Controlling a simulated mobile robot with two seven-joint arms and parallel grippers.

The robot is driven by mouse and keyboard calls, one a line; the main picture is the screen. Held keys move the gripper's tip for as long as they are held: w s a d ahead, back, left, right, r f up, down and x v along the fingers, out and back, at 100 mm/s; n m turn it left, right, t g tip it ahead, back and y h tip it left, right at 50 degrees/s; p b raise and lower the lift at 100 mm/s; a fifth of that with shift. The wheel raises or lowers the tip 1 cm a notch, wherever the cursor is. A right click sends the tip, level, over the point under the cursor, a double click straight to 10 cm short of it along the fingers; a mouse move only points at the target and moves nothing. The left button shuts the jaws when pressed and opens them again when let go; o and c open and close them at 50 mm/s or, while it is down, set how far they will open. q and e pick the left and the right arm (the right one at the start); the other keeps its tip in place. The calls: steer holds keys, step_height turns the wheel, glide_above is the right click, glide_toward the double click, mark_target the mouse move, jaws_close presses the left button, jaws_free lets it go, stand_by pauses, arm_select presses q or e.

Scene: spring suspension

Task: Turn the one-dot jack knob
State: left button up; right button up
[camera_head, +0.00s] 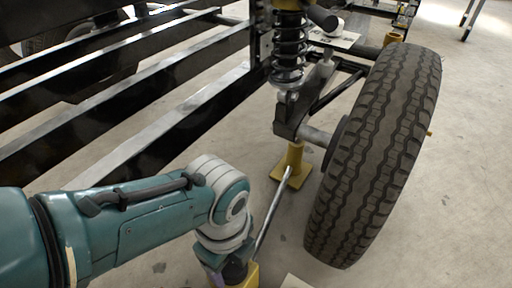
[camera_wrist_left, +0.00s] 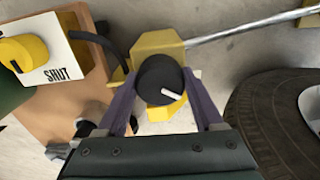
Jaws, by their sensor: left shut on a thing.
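A black round knob (camera_wrist_left: 160,80) with a white pointer mark sits on a yellow jack box (camera_wrist_left: 157,42) in the left wrist view. My left gripper (camera_wrist_left: 165,100) is shut on this knob, with one purple finger on each side. No dot mark is readable on it. In the head view my left gripper (camera_head: 235,272) is at the bottom, largely hiding the knob; part of the yellow box (camera_head: 251,276) shows beside it. A silver rod (camera_head: 268,222) runs from there to a yellow jack (camera_head: 293,166) under the suspension arm. My right gripper is out of view.
A large tyre (camera_head: 380,150) stands right of the jack, with a coil spring (camera_head: 290,48) above. Black frame rails (camera_head: 150,110) fill the upper left. A yellow knob on a white "SHUT" plate (camera_wrist_left: 62,75) is nearby. Floor is open at far right.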

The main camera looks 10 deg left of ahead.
arm_select(q)
steer(key=m, duration=0.6)
steer(key=shift+f+m, duration=0.1)
steer(key=shift+m, duration=0.2)
stand_by(0.4)
steer(key=o, duration=1.4)
step_height(320, 180, up, 10)
steer(key=p, duration=0.9)
